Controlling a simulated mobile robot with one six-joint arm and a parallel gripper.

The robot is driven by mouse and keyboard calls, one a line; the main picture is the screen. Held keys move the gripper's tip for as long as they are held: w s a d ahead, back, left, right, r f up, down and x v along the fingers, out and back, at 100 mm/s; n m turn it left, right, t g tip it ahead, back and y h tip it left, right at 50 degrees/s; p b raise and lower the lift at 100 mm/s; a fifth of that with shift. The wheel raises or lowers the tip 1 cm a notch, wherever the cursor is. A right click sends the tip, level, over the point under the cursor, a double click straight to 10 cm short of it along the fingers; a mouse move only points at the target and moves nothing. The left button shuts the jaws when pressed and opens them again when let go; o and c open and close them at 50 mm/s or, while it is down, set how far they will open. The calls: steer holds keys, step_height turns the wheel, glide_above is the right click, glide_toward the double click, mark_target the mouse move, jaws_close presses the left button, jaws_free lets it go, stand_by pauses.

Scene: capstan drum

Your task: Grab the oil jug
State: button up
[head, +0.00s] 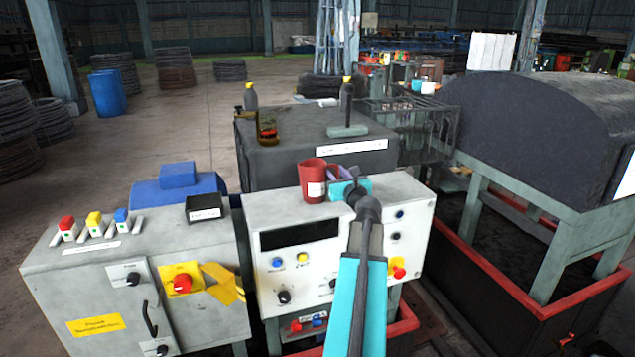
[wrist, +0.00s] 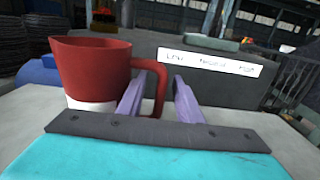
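The red jug (head: 313,184), which I take as the oil jug, stands upright on the white control cabinet, with a white label low on its side. In the wrist view the jug (wrist: 92,72) is at the left, its handle (wrist: 161,85) facing right. My gripper (head: 341,173) is just right of the jug in the head view. In the wrist view my gripper (wrist: 159,80) is open, its two purple fingers on either side of the handle's upright part. A gap shows at the right finger; contact on the left cannot be told.
A black box (head: 205,208) sits on the grey cabinet at left. Behind, a dark machine block (head: 290,150) carries an amber bottle (head: 267,130) and a green-footed post (head: 347,131). Red rails (head: 480,290) edge the right side.

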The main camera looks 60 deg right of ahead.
steer(key=shift+x, duration=1.15)
jaws_close()
stand_by(1.0)
